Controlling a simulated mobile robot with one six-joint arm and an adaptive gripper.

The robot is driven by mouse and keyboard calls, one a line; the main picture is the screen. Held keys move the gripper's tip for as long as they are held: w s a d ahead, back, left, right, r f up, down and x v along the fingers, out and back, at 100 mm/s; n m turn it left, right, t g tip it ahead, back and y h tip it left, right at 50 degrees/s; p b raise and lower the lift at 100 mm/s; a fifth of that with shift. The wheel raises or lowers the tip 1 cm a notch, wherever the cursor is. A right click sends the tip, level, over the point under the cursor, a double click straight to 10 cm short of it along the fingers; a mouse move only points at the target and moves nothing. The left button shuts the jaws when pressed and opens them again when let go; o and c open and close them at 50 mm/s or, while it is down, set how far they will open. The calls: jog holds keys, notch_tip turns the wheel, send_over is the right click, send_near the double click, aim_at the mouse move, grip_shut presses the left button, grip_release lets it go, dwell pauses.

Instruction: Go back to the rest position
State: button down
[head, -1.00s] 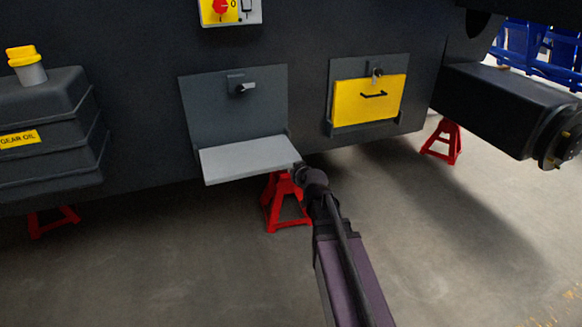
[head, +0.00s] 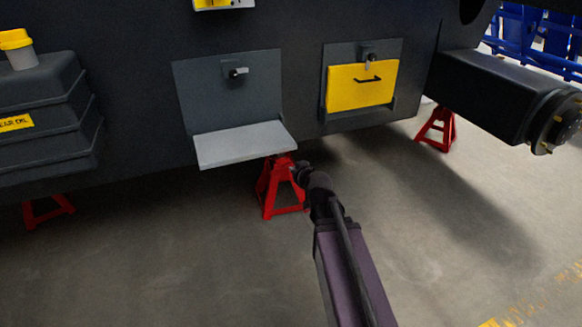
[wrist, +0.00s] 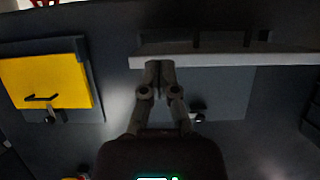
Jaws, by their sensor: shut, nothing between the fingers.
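My gripper (head: 299,172) is in the head view, just below and right of the front right corner of the grey fold-down shelf (head: 245,146). In the wrist view my gripper (wrist: 159,68) has its two fingertips together with nothing between them. The tips overlap the pale edge of the shelf (wrist: 230,60) in that picture; whether they touch it I cannot tell. The shelf is down below a dark panel with a latch (head: 238,72). A yellow panel (head: 361,86) with a black handle sits to its right, upright in its frame.
A red stand (head: 275,190) is behind my gripper under the chassis. Another red stand (head: 437,130) and a dark axle (head: 490,95) are at right. A black gear-oil tank (head: 45,115) projects at left. The floor around my arm is clear.

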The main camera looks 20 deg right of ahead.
jog(key=s+a+g+h+p, duration=0.1)
jog(key=s+a+g+p, duration=0.2)
jog(key=s+g+p, duration=0.55)
jog(key=s+a+g+p, duration=0.3)
jog(key=s+a+g, duration=0.15)
jog(key=s, duration=0.65)
notch_tip(320, 180, up, 37)
jog(key=p, duration=3.7)
jog(key=shift+w+d+r+m, duration=0.15)
jog(key=shift+w+d+m, duration=0.15)
jog(key=shift+m, duration=0.1)
